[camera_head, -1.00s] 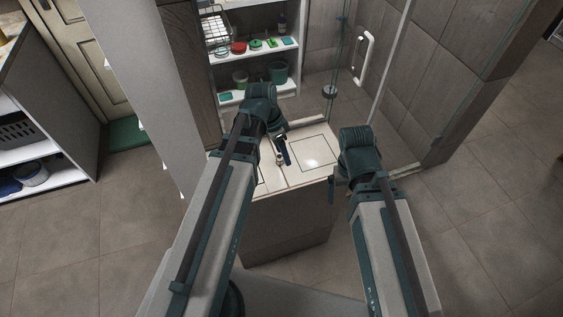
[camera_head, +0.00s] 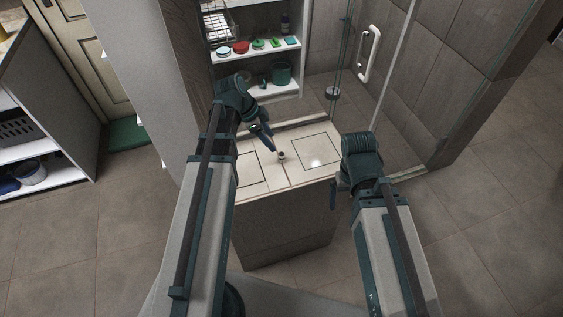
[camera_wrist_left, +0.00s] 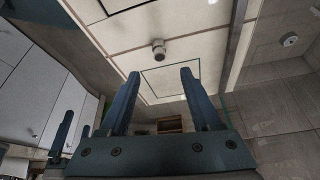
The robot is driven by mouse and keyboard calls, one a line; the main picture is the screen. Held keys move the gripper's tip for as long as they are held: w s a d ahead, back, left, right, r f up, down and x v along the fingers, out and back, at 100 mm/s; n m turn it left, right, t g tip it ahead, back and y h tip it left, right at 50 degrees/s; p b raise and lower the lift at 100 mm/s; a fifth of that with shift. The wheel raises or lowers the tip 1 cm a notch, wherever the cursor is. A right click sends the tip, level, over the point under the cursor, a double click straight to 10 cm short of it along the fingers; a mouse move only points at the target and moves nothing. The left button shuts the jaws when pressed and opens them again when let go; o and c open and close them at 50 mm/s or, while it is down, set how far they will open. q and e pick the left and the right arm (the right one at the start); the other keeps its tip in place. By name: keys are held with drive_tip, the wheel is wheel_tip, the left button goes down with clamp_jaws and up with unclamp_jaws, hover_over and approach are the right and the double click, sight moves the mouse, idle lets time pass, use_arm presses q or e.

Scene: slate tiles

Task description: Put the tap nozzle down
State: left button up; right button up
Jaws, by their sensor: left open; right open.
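The tap nozzle (camera_head: 281,155) is a small, light metallic piece on the cream top of the counter (camera_head: 287,174), between two dark-outlined squares. It also shows in the left wrist view (camera_wrist_left: 158,49), beyond my open fingertips and apart from them. My left gripper (camera_head: 266,139) is open and empty, just left of the nozzle in the head view; its two spread fingers fill the middle of the left wrist view (camera_wrist_left: 160,75). My right gripper (camera_head: 334,194) is by the right edge of the counter, with its fingers partly hidden.
Shelves (camera_head: 258,50) with tins and a green bucket (camera_head: 281,74) stand behind the counter. A glass shower door with a white handle (camera_head: 369,53) is at the back right. The counter top around the nozzle is clear, and open tiled floor lies on both sides.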

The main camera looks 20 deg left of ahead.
sight(281, 154)
use_arm(q)
drive_tip(key=b+x, duration=0.3)
drive_tip(key=x, duration=0.1)
drive_tip(key=shift+f, duration=0.2)
drive_tip(key=shift+w+d, duration=0.1)
drive_tip(key=shift+d, duration=0.05)
use_arm(e)
wheel_tip(281, 154, down, 4)
drive_tip(key=shift+f, duration=0.15)
use_arm(q)
drive_tip(key=b+x, duration=0.5)
drive_tip(key=shift+f, duration=0.25)
drive_tip(key=shift+r, duration=0.1)
use_arm(e)
wheel_tip(281, 154, down, 5)
drive_tip(key=shift+r, duration=0.15)
use_arm(q)
clamp_jaws()
